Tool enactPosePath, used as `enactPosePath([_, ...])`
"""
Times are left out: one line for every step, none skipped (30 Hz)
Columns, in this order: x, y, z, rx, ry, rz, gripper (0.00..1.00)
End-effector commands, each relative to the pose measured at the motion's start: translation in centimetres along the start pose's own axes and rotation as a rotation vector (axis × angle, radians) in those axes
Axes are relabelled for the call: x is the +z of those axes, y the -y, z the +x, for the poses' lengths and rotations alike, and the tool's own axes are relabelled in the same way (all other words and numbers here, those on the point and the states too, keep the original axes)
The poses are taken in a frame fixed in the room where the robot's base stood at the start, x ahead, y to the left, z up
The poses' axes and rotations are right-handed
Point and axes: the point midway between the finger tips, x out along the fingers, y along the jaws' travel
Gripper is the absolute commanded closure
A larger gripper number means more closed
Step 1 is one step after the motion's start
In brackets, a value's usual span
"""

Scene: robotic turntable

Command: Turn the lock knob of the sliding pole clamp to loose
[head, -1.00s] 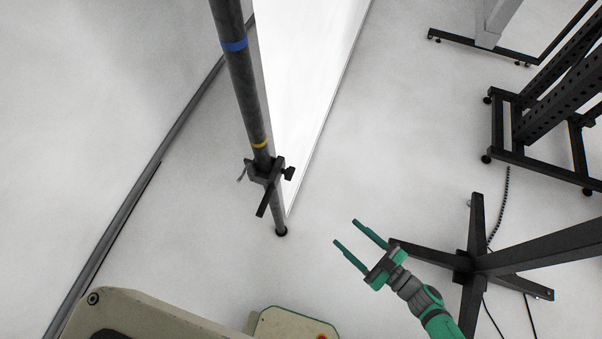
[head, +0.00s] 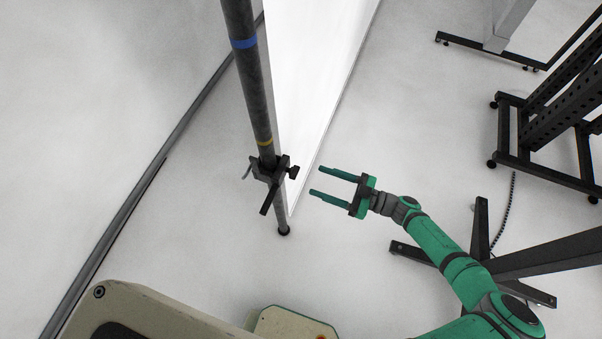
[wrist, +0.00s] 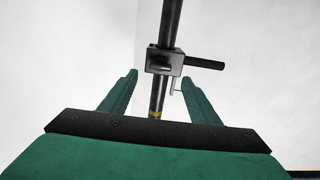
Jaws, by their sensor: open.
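The dark sliding clamp (head: 268,171) sits on an upright grey pole (head: 252,90), just below a yellow band. A black lock knob (head: 294,172) sticks out on its right side, facing my gripper. A dark bar points down from the clamp, and a small lever is on its left. My gripper (head: 315,181) is open and empty, to the right of the knob and apart from it. In the wrist view the clamp (wrist: 178,66) shows ahead between the green fingers, with the knob (wrist: 161,65) on its near face and the bar (wrist: 205,63) pointing right.
A bright white panel (head: 310,80) stands behind the pole. A black star-shaped stand base (head: 482,240) is near my arm at right, and a black wheeled frame (head: 510,140) is farther right. Floor between gripper and pole is clear.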

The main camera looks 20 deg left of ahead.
Motion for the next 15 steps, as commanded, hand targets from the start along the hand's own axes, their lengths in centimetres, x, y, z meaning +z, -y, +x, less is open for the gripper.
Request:
enactPosePath([-0.1,0.1,1.1,-0.003,-0.004,0.000,0.44])
enactPosePath([-0.1,0.1,1.7,-0.003,-0.003,0.000,0.44])
enactPosePath([-0.1,0.1,2.5,-0.004,-0.004,0.000,0.44])
enactPosePath([-0.1,0.1,3.0,-0.004,-0.003,0.000,0.44])
enactPosePath([0.0,0.1,3.5,-0.004,-0.002,0.000,0.44])
enactPosePath([-0.1,0.1,4.2,-0.004,-0.002,0.000,0.44])
enactPosePath([0.0,0.1,4.6,-0.003,-0.002,0.000,0.44])
enactPosePath([-0.1,0.1,5.1,-0.004,-0.002,0.000,0.44])
enactPosePath([-0.1,0.1,5.7,-0.005,-0.002,0.000,0.44])
enactPosePath([0.0,0.1,6.1,-0.004,-0.002,0.000,0.44])
enactPosePath([0.0,0.1,6.4,-0.004,-0.001,0.000,0.44])
enactPosePath([0.0,0.1,6.8,-0.004,-0.001,0.000,0.44])
enactPosePath([0.0,0.1,7.0,-0.004,-0.001,0.000,0.44])
enactPosePath([0.0,0.1,7.2,-0.003,-0.001,0.000,0.44])
enactPosePath([0.0,0.1,7.4,-0.003,0.000,0.000,0.44])
